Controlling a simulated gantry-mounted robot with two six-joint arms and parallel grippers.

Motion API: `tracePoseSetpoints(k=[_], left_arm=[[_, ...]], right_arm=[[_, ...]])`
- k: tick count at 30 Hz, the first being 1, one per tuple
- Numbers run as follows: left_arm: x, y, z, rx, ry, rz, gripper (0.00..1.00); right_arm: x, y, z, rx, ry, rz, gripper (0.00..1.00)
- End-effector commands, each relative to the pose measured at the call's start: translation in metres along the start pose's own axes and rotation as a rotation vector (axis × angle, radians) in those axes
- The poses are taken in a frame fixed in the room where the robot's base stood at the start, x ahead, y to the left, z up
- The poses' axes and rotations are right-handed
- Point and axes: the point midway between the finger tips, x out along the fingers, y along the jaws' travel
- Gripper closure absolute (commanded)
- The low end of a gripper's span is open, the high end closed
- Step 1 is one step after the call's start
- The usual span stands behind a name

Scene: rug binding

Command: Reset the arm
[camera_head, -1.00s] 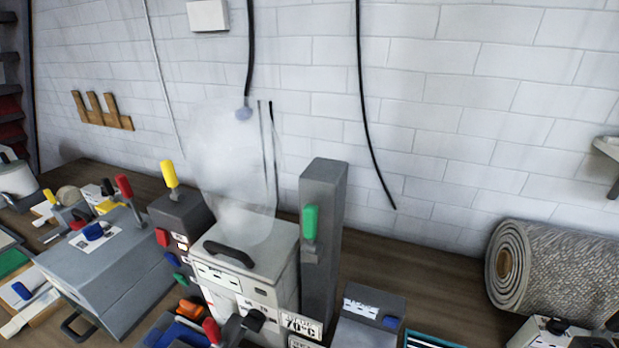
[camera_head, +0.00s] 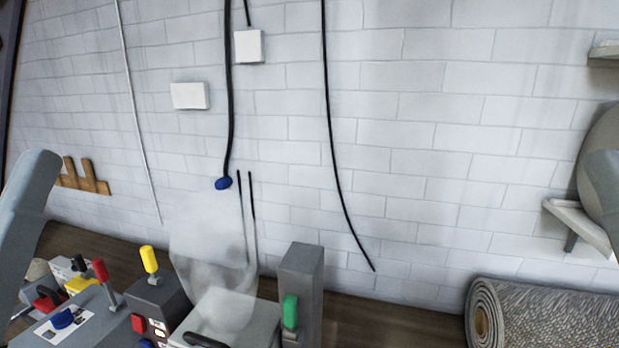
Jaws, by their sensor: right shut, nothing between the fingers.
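A pale grey link of my left arm (camera_head: 28,205) rises at the left edge of the head view, and its gripper is out of the picture. A grey-blue part of my right arm (camera_head: 604,190) shows at the right edge. My right gripper is shut with nothing in it, but I cannot make out its fingertips. Neither arm part is seen touching anything on the bench.
A rolled grey rug (camera_head: 560,318) lies at the lower right. A wall shelf (camera_head: 585,226) juts out at right. Cables hang on the wall.

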Motion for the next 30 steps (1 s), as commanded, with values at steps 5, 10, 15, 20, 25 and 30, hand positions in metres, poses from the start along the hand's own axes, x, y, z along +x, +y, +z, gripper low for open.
tracePoseSetpoints(k=[5, 10, 15, 20, 25, 30], left_arm=[[0.079, -0.001, -0.072, -0.002, -0.001, 0.0, 0.5], [0.128, -0.001, -0.116, -0.003, -0.002, 0.001, 0.5], [0.143, -0.001, -0.13, -0.003, -0.002, 0.001, 0.5], [0.141, -0.001, -0.128, -0.003, -0.002, 0.001, 0.5], [0.14, -0.001, -0.128, -0.003, -0.002, 0.001, 0.5], [0.14, -0.001, -0.128, -0.003, -0.002, 0.001, 0.5]], right_arm=[[0.079, 0.0, -0.072, 0.0, -0.001, 0.0, 1.0], [0.128, 0.001, -0.117, 0.0, -0.001, 0.0, 1.0], [0.143, 0.001, -0.131, 0.0, -0.002, 0.0, 1.0], [0.141, 0.001, -0.128, 0.0, -0.003, 0.0, 1.0], [0.14, 0.001, -0.128, 0.0, -0.003, 0.0, 1.0], [0.14, 0.001, -0.128, 0.0, -0.002, 0.0, 1.0]])
